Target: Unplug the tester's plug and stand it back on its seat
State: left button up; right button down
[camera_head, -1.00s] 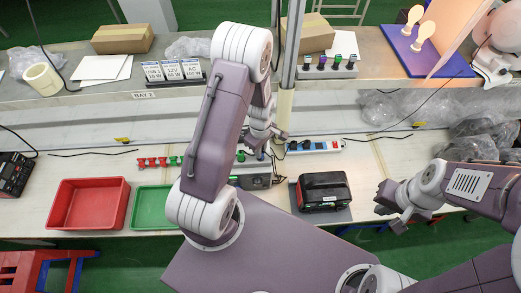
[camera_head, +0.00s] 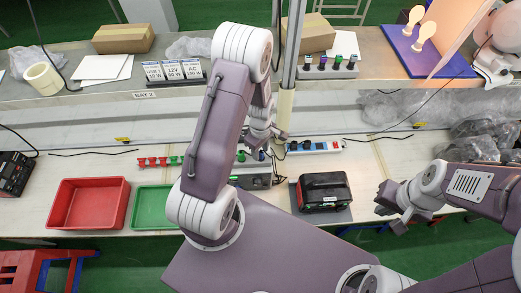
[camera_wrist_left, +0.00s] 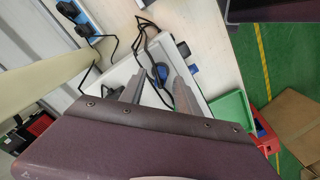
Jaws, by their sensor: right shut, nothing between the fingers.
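My left gripper (camera_head: 268,143) is over the grey tester box (camera_head: 258,181) at the middle of the bench, partly hidden by my own arm. In the left wrist view my left gripper (camera_wrist_left: 158,80) has its fingers apart. A dark plug-like piece with a blue part (camera_wrist_left: 158,73) shows between them; I cannot tell if the fingers touch it. Black cable lies beside it on the pale box (camera_wrist_left: 125,72). The power strip (camera_head: 318,147) with dark plugs lies right of the gripper; it also shows in the left wrist view (camera_wrist_left: 84,28). My right gripper (camera_head: 388,209) is shut and empty at the bench's right front.
A black device (camera_head: 323,191) stands right of the tester. Red bin (camera_head: 88,204) and green bin (camera_head: 152,207) sit left, with small red and green pieces (camera_head: 155,162) behind. A shelf post (camera_head: 286,105) rises close to my left gripper.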

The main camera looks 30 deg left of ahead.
pick_arm(q)
jog(key=shift+r, duration=0.1)
notch_tip(320, 180, up, 8)
jog(key=shift+r+b, duration=0.1)
jog(key=shift+b, duration=1.05)
jog(key=shift+r, duration=0.35)
jog(key=s+d+f+m+t+b, duration=0.1)
jog(key=s+d+f+m+b, duration=0.4)
jog(key=m+b, duration=0.8)
jog(key=s+f+m, duration=0.2)
jog(key=s+f, duration=0.1)
jog(key=f, duration=0.1)
jog(key=shift+s+f+b, duration=0.2)
jog(key=shift+f+b, duration=0.15)
jog(key=shift+b, duration=0.05)
